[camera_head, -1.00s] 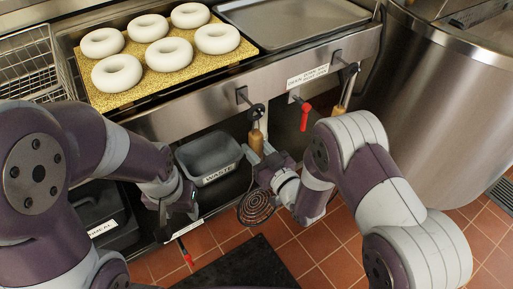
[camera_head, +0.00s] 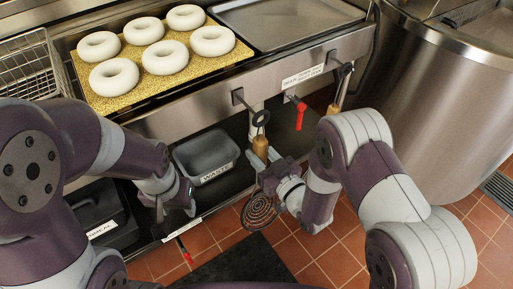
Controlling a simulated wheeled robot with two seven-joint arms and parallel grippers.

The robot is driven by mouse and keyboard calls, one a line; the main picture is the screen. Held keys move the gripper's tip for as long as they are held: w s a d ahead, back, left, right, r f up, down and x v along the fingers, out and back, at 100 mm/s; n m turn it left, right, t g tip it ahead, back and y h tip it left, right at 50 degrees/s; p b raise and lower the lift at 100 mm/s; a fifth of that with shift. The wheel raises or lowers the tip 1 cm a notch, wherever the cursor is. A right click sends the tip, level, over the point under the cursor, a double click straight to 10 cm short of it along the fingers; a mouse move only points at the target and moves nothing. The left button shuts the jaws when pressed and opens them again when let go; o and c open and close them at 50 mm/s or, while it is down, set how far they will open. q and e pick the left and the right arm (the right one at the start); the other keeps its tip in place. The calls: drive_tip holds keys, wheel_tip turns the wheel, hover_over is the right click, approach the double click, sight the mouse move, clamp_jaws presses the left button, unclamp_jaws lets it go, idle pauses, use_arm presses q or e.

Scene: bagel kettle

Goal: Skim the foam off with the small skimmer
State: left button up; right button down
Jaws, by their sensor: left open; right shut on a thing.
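The small skimmer has a dark loop at its top, a wooden handle (camera_head: 260,148) and a round spiral head (camera_head: 259,210) that hangs downward. My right gripper (camera_head: 268,178) is shut on it below the wooden handle. The loop is to the right of and below a wall hook (camera_head: 238,97), and appears apart from it. My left gripper (camera_head: 178,208) is open and empty, below the grey waste bin (camera_head: 208,156). A large steel kettle (camera_head: 432,100) stands at the right. Only part of its opening shows at the top right, and I cannot make out foam there.
Several pale bagels (camera_head: 114,76) lie on a yellow grainy board (camera_head: 130,97), beside an empty metal tray (camera_head: 290,22). Another wooden-handled tool (camera_head: 335,108) hangs near a red valve handle (camera_head: 300,116). A wire basket (camera_head: 25,70) is at the left. A dark mat (camera_head: 240,262) lies on the tiles.

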drive_tip(key=shift+p+v, duration=0.4)
drive_tip(key=shift+v, duration=3.05)
drive_tip(key=c, duration=1.6)
unclamp_jaws()
clamp_jaws()
